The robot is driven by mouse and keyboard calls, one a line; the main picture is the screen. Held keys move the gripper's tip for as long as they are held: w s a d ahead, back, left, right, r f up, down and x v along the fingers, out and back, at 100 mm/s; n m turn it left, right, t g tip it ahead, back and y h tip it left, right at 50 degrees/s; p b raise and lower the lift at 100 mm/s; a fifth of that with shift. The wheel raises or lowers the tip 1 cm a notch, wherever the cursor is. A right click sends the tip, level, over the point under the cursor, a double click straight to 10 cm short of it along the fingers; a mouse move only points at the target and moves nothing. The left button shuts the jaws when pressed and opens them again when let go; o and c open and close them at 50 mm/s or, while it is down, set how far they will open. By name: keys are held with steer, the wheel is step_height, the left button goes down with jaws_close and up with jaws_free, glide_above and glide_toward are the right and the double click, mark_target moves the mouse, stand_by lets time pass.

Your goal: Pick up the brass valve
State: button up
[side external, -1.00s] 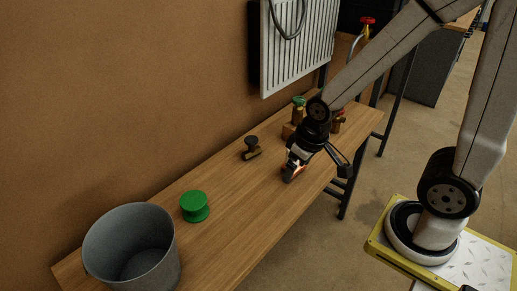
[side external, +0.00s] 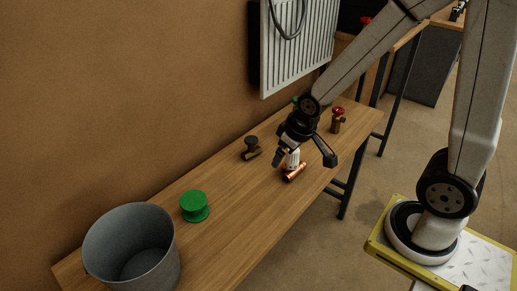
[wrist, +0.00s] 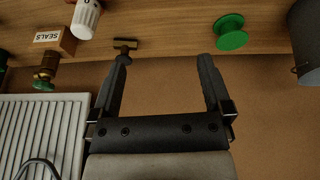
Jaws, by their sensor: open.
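Several valves stand or lie on the bench. A dark-knobbed brass valve (side external: 252,149) lies near the wall; in the wrist view it (wrist: 125,46) is just beyond the left fingertip. A red-handled brass valve (side external: 338,120) stands at the far end. A green-handled brass valve (wrist: 45,72) is at the left of the wrist view, mostly hidden behind my arm in the side view. A white-headed copper valve (side external: 293,172) lies beside my gripper. My gripper (side external: 280,160) is open and empty above the bench; its spread fingers (wrist: 162,62) show in the wrist view.
A small box marked SEALS (wrist: 55,41) sits by the green-handled valve. A green spool (side external: 195,207) and a grey bucket (side external: 130,245) stand at the near end. A radiator (side external: 297,45) hangs on the wall. The bench between spool and valves is clear.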

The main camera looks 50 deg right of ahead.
steer(key=w+d+n+t, duration=0.2)
steer(key=w+d+t, duration=0.35)
steer(key=w, duration=0.85)
steer(key=n+t+y, duration=0.2)
steer(key=n+y, duration=0.2)
steer(key=y, duration=0.1)
glide_above(248, 139)
steer(key=s+d, duration=0.2)
steer(key=d, duration=0.1)
steer(key=f, duration=0.7)
steer(key=shift+s+a+f, duration=0.1)
steer(key=shift+s+f, duration=0.05)
steer(key=shift+s, duration=0.05)
steer(key=s+d+f+n+g+y, duration=0.1)
steer(key=s+d+f+n+y, duration=0.1)
steer(key=s+f+y, duration=0.25)
steer(key=shift+d+f+x, duration=0.1)
steer(key=shift+x, duration=1.35)
steer(key=shift+d+f+x, duration=0.15)
steer(key=shift+x, duration=1.3)
steer(key=shift+d+f+x, duration=0.1)
steer(key=shift+x, duration=1.3)
steer(key=shift+w, duration=0.15)
jaws_close()
steer(key=shift+r, duration=0.1)
